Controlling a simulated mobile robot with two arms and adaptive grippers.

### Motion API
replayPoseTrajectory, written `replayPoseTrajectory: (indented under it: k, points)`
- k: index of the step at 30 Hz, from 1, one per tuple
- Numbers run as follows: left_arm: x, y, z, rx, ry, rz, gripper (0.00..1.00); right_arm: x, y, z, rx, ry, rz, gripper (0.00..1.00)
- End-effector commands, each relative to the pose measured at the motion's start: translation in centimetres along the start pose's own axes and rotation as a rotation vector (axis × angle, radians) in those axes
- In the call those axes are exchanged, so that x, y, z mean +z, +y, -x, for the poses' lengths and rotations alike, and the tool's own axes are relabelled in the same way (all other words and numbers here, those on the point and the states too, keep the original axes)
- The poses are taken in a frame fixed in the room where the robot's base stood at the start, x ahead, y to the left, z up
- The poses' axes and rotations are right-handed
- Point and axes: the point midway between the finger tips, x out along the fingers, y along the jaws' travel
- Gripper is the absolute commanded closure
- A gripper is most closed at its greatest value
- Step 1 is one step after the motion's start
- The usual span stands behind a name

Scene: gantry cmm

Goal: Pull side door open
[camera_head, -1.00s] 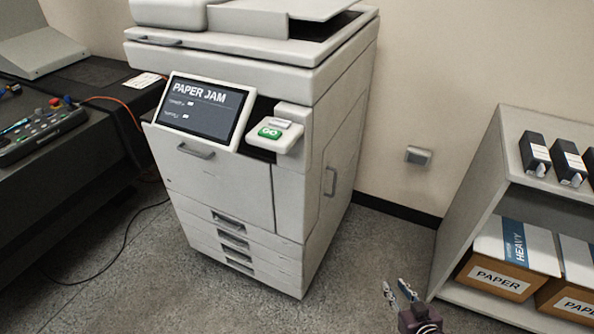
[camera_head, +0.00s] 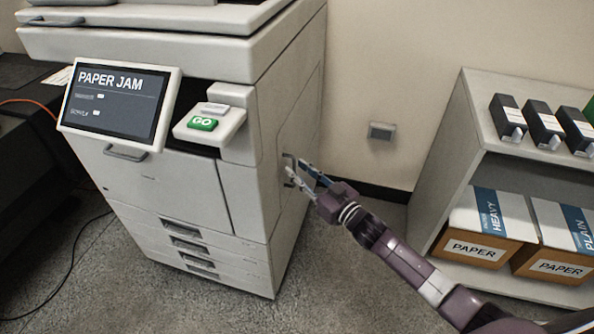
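The side door (camera_head: 309,110) is the panel on the right flank of the white printer (camera_head: 180,190). It looks closed, flush with the printer's side. Its grey handle (camera_head: 288,168) is partly hidden by my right gripper (camera_head: 296,170). The gripper's two fingers are spread apart, with the fingertips at the handle. I cannot tell whether they touch it. My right arm comes in from the lower right. My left gripper is not in view.
A shelf (camera_head: 452,130) with black cartridges and PAPER boxes (camera_head: 478,250) stands at the right. Grey floor (camera_head: 330,270) lies open between printer and shelf.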

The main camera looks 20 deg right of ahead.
Motion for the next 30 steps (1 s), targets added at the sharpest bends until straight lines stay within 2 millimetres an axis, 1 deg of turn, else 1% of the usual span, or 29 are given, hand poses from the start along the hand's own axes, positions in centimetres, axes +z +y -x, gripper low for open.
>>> replayPoseTrajectory:
  k: [3, 12, 14, 19, 30]
  points:
    - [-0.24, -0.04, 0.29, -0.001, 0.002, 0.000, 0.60, -0.01, 0.02, -0.81, 0.001, 0.000, 0.000, 0.75]
    - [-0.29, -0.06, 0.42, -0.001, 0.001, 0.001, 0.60, 0.03, 0.02, -0.99, 0.001, -0.001, 0.000, 0.75]
    - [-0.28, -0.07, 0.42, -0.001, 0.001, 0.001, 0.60, 0.02, 0.02, -0.98, 0.001, -0.001, 0.000, 0.80]
    - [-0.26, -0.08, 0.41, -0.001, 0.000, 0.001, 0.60, 0.02, 0.01, -0.97, 0.001, -0.001, 0.000, 0.99]
    - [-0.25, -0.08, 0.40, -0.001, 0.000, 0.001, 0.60, 0.02, 0.03, -0.96, 0.001, -0.001, 0.000, 1.00]
